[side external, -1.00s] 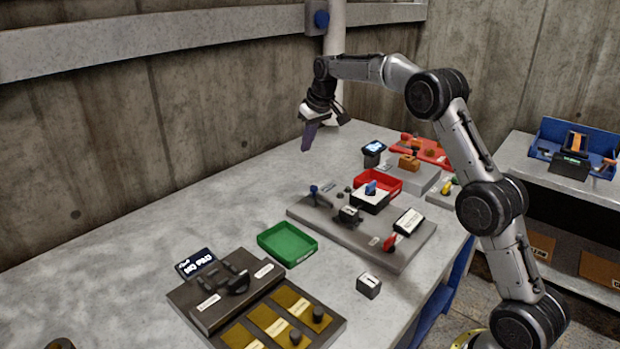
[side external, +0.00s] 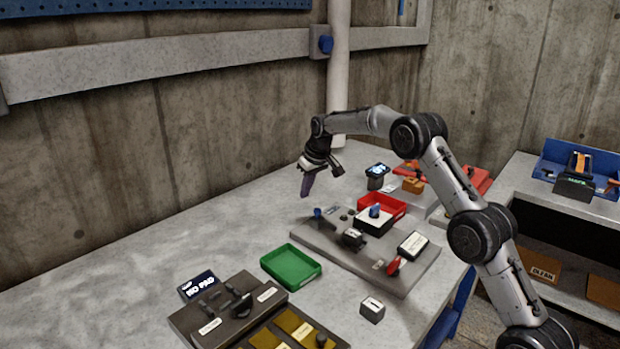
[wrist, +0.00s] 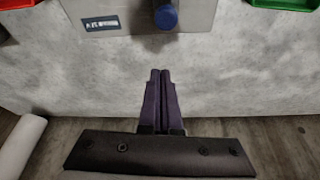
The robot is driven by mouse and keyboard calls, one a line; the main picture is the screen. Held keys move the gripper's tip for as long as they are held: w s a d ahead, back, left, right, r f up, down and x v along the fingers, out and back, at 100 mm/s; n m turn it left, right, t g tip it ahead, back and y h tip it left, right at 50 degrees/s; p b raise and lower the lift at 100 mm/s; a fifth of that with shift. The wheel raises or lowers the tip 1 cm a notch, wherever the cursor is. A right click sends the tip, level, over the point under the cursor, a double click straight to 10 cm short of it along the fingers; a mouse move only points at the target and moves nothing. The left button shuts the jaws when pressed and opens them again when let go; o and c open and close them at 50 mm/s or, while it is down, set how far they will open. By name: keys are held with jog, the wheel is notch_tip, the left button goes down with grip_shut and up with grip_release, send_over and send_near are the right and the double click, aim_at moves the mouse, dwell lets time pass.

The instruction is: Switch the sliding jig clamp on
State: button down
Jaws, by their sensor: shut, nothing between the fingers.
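A grey fixture board (side external: 345,262) lies on the table. At its far left corner stands a small blue-capped handle (side external: 317,213); it also shows in the wrist view as a round blue cap (wrist: 166,17), beside a small label (wrist: 101,24). The board also carries a dark block (side external: 352,237), a white block with a blue knob (side external: 375,211) and a red lever (side external: 394,265). I cannot tell for sure which part is the clamp. My gripper (side external: 306,193) is shut and empty, just above and behind the blue handle, apart from it. Its purple fingers (wrist: 160,73) point towards the cap.
A red tray (side external: 402,206) stands behind the board and a green tray (side external: 291,267) in front of it. A small screen unit (side external: 376,177) stands at the back. The table's left side is bare.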

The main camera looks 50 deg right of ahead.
aim_at(323, 220)
jog(key=shift+s+a+f, duration=0.15)
jog(key=shift+s+f, duration=0.35)
jog(key=shift+s, duration=0.4)
jog(key=shift+s+a+f, duration=0.15)
jog(key=shift+s+f, duration=0.3)
jog(key=shift+s, duration=0.4)
jog(key=shift+s, duration=1.85)
jog(key=shift+w, duration=0.1)
